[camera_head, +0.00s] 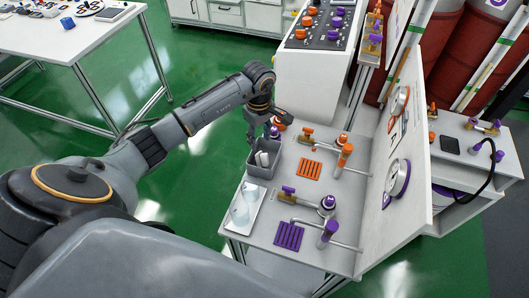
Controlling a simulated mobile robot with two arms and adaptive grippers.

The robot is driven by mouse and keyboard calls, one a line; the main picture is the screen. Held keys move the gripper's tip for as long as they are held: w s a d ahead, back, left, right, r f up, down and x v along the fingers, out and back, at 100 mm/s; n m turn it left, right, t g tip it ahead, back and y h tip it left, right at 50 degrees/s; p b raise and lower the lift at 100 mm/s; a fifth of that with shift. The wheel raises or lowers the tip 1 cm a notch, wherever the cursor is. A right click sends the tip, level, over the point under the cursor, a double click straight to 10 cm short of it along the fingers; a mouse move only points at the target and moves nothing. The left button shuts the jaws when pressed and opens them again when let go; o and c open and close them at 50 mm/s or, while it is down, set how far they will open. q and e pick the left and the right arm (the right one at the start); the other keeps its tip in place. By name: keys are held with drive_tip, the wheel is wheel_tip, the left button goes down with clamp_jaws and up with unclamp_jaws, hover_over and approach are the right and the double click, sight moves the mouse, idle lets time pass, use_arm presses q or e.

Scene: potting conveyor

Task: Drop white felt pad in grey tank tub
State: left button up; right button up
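A small grey tub (261,171) stands at the left edge of the white bench, with upright whitish items (262,158) showing inside it. I cannot tell whether one of them is the white felt pad. My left gripper (269,131) is just above and behind the tub, pointing down. Its fingers are dark and small, so I cannot tell whether they are open or hold anything. My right gripper is not in view.
A white tray (231,226) with pale rounded items lies in front of the tub. Orange slotted mat (310,169), purple slotted mat (288,236), and taps with orange and purple handles occupy the bench (267,210). An upright panel (400,135) bounds the right side.

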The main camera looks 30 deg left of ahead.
use_arm(q)
wheel_tip(320, 180, up, 12)
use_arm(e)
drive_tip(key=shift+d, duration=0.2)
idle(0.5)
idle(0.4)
